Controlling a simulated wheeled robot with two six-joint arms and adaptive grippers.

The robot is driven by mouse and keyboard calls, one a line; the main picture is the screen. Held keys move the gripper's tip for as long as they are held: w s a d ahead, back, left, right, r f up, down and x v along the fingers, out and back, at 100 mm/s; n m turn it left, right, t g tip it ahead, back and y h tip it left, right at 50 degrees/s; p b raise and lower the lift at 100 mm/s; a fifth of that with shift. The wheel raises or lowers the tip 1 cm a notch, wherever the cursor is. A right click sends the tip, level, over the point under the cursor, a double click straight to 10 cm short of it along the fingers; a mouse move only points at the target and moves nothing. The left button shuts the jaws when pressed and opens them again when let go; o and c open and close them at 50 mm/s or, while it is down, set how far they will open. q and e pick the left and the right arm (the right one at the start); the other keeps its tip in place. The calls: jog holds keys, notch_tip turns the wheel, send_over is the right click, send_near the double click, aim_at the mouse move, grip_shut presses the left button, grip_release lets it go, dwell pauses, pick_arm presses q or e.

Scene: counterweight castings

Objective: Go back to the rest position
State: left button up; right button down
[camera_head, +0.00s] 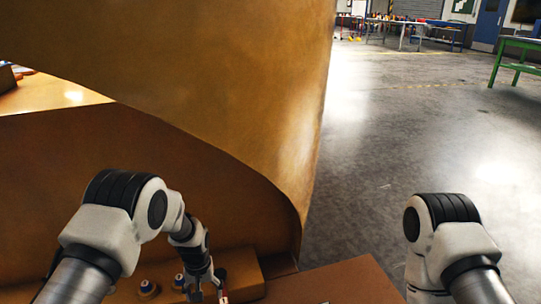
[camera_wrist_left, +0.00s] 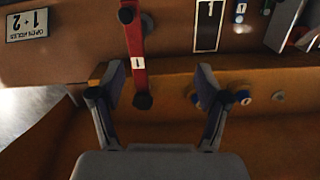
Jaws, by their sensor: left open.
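My left gripper (camera_head: 208,292) is low in the head view, close to the brown casting's lower ledge. In the left wrist view my left gripper (camera_wrist_left: 160,82) has its two fingers spread wide, with nothing held between them. A red bar labelled 1 (camera_wrist_left: 136,55) with dark round ends lies just past the fingertips, nearer the left finger. A bit of red (camera_head: 222,275) shows beside the gripper in the head view. My right arm comes in at the lower right of the head view; its gripper is out of sight.
A huge brown casting (camera_head: 200,70) fills the left and rises close by. Blue-topped knobs (camera_head: 148,287) stand on its ledge (camera_head: 240,270). A white plate marked 1+2 (camera_wrist_left: 27,25) is beyond. Open grey floor (camera_head: 420,130) lies right, with a green table (camera_head: 515,45) farther off.

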pick_arm(q)
jog(key=s+a+r+p, duration=0.2)
jog(key=s+r+p, duration=0.4)
jog(key=s, duration=0.5)
jog(key=s+a+r+m+p, duration=0.1)
jog(key=s+a+r+p, duration=0.1)
jog(key=s+r+p, duration=0.5)
jog(key=s+a+r+p, duration=0.2)
jog(key=s+r+p, duration=0.5)
jog(key=s+p, duration=0.4)
jog(key=shift+s+a+r, duration=0.2)
jog(key=shift+s+a, duration=0.1)
jog(key=shift+s, duration=2.2)
